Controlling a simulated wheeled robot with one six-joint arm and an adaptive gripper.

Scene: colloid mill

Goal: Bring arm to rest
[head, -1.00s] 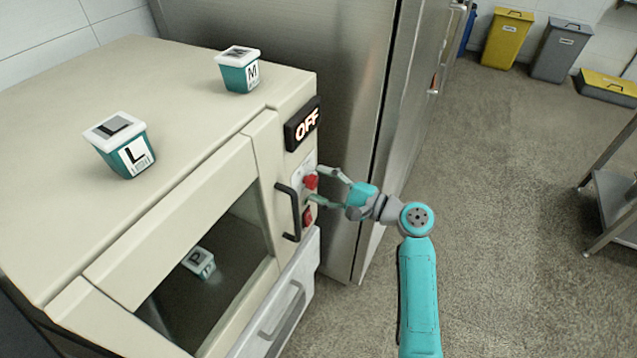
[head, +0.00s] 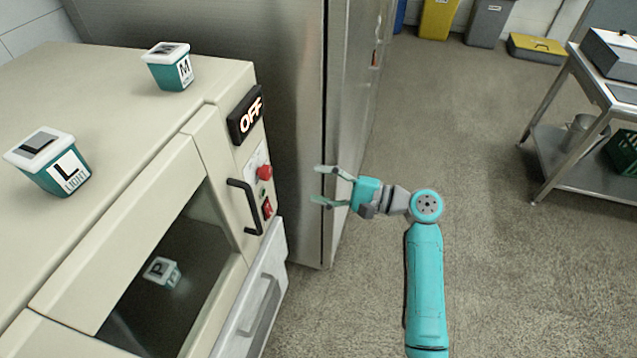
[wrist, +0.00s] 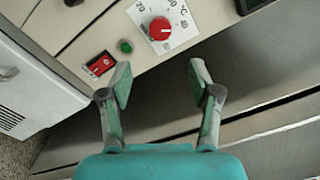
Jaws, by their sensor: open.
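My gripper (head: 320,186) is open and empty in the head view. It points left toward the front of the beige machine (head: 107,177), with a clear gap to it. In the wrist view my gripper's two fingers (wrist: 162,85) are spread apart with nothing between them. The machine's red knob (wrist: 160,28) on a white dial, a green button (wrist: 125,46) and a red rocker switch (wrist: 101,64) lie beyond the fingertips. My arm reaches up from the bottom of the head view and bends left at a round joint.
The machine carries a lit OFF sign (head: 246,115), a black door handle (head: 243,207) and cups marked L (head: 60,172) and M (head: 172,70) on top. A cup marked P (head: 161,271) shows behind its window. A steel cabinet (head: 292,120) stands behind. Floor right of my arm is clear up to a steel cart (head: 560,165).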

